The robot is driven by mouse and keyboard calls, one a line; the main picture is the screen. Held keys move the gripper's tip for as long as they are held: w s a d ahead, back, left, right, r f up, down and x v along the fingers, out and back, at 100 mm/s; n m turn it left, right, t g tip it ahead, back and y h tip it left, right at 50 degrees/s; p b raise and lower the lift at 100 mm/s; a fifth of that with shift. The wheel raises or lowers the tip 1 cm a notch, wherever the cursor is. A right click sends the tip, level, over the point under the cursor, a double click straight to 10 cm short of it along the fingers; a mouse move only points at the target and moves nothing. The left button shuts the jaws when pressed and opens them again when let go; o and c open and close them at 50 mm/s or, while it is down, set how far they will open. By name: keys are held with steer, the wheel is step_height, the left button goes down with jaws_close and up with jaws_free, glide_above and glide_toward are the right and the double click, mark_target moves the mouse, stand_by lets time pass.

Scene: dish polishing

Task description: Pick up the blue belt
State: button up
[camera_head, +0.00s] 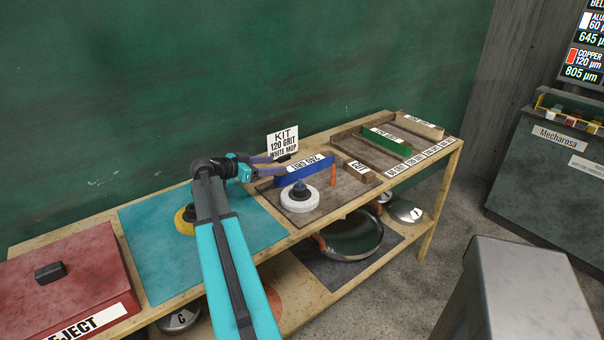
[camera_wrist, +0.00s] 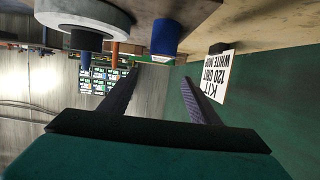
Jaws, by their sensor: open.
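The blue belt (camera_head: 303,171), marked 240 GRIT, stands on edge in the brown kit tray (camera_head: 352,196) on the wooden bench. In the wrist view, which looks upside down, the blue belt (camera_wrist: 166,38) shows end-on ahead of the fingers. My gripper (camera_head: 284,161) is at the left end of the belt in the head view. It also shows in the wrist view (camera_wrist: 160,75), with its two fingers apart and nothing between them. Whether the fingertips touch the belt cannot be told.
A white mop (camera_head: 299,201) and an orange stick (camera_head: 334,175) stand beside the belt. The kit sign (camera_head: 283,142) rises close behind my gripper. A teal mat (camera_head: 150,245) and red reject box (camera_head: 75,275) are left.

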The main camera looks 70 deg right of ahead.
steer(key=shift+d, duration=0.1)
stand_by(0.3)
steer(key=p, duration=0.2)
glide_toward(304, 163)
steer(key=shift+x, duration=1.1)
steer(key=shift+s+d+f, duration=0.1)
steer(key=shift+s+d, duration=0.2)
steer(key=shift+d, duration=0.35)
steer(key=shift+p, duration=0.3)
steer(key=shift+p+x, duration=1.3)
steer(key=shift+x, duration=0.75)
steer(key=shift+s+d+f, duration=0.25)
steer(key=shift+d, duration=0.2)
steer(key=c, duration=1.3)
